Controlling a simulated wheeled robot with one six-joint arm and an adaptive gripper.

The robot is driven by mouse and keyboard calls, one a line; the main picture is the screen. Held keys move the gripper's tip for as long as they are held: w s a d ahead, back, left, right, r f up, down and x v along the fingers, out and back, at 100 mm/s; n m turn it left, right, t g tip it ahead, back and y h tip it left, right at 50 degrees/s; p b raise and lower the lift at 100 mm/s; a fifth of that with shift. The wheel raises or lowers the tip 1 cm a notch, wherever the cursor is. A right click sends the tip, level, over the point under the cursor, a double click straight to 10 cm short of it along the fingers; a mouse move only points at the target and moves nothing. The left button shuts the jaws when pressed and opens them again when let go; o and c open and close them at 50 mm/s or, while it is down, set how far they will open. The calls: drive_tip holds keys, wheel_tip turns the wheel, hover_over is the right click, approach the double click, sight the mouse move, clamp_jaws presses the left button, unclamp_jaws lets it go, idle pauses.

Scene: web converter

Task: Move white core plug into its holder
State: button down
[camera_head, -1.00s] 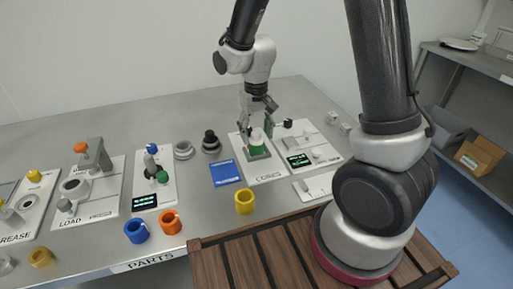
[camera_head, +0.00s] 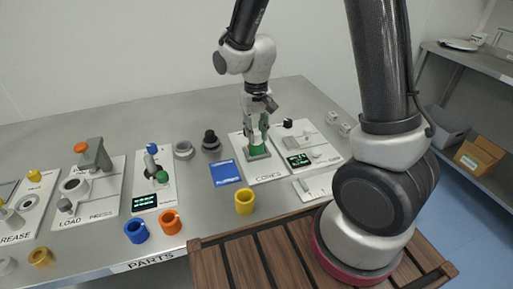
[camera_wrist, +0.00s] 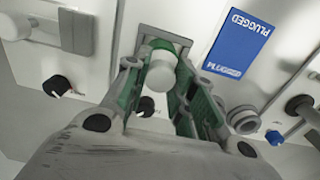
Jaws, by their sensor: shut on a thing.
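The white core plug (camera_wrist: 161,72) shows in the wrist view as a short pale cylinder between my fingers. My gripper (camera_wrist: 165,98) is shut on it, with the green-lined fingers on either side. Green material shows around the plug's far end, over a grey square base (camera_wrist: 180,32). In the head view my gripper (camera_head: 257,137) stands over the green holder (camera_head: 258,149) on the CORES board (camera_head: 270,178). The plug is mostly hidden there by the fingers. I cannot tell how deep it sits in the holder.
A blue PLUGGED card (camera_head: 225,172) lies left of the board. A yellow cup (camera_head: 244,201) stands in front.

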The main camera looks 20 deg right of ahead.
drive_tip(key=shift+r, duration=4.35)
drive_tip(key=shift+d, duration=0.1)
